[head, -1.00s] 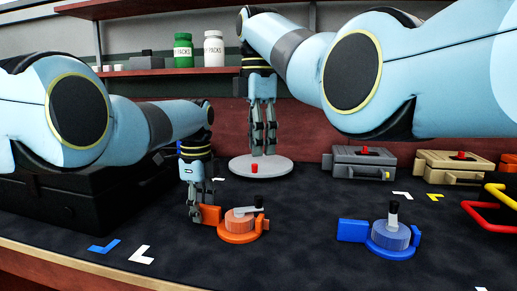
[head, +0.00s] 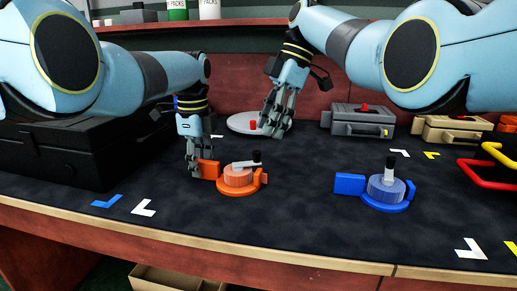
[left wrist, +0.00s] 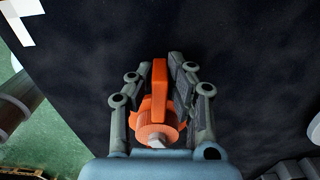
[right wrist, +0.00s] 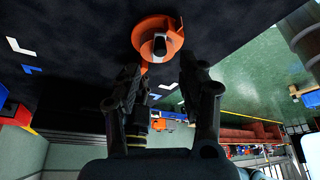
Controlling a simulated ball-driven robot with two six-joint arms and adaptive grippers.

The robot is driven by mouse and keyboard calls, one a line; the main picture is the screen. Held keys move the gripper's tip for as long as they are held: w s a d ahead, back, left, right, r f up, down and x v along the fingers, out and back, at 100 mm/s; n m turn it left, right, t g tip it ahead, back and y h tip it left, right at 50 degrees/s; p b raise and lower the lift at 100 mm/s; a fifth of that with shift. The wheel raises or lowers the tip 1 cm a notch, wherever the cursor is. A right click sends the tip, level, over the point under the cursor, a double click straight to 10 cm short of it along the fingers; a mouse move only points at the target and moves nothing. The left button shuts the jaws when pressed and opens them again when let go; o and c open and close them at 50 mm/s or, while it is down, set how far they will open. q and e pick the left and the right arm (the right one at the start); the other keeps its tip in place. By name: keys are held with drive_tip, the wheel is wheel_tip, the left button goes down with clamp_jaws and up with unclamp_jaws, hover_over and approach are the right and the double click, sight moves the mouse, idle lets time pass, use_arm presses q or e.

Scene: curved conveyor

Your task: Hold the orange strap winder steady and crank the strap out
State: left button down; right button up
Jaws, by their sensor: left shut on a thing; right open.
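The orange strap winder (head: 238,188) sits on the dark mat. It has a round drum with a black-knobbed crank (head: 254,158) on top and a block handle (head: 208,170) on its left side. My left gripper (head: 194,171) is shut on that block; the left wrist view shows the orange block (left wrist: 159,85) between the fingers. My right gripper (head: 275,134) is open and empty, behind and to the right of the winder, above the mat. In the right wrist view the winder (right wrist: 146,36) lies beyond the open fingers (right wrist: 160,82).
A blue winder (head: 386,190) stands to the right, apart from the orange one. A round grey plate (head: 243,122) with a red button is behind my right gripper. Grey (head: 357,122) and tan (head: 452,132) boxes stand at the back right. A black case (head: 60,152) is at the left.

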sight(247, 165)
drive_tip(key=x, duration=0.6)
drive_tip(key=shift+a+f, duration=0.1)
drive_tip(key=shift+f, duration=0.15)
clamp_jaws()
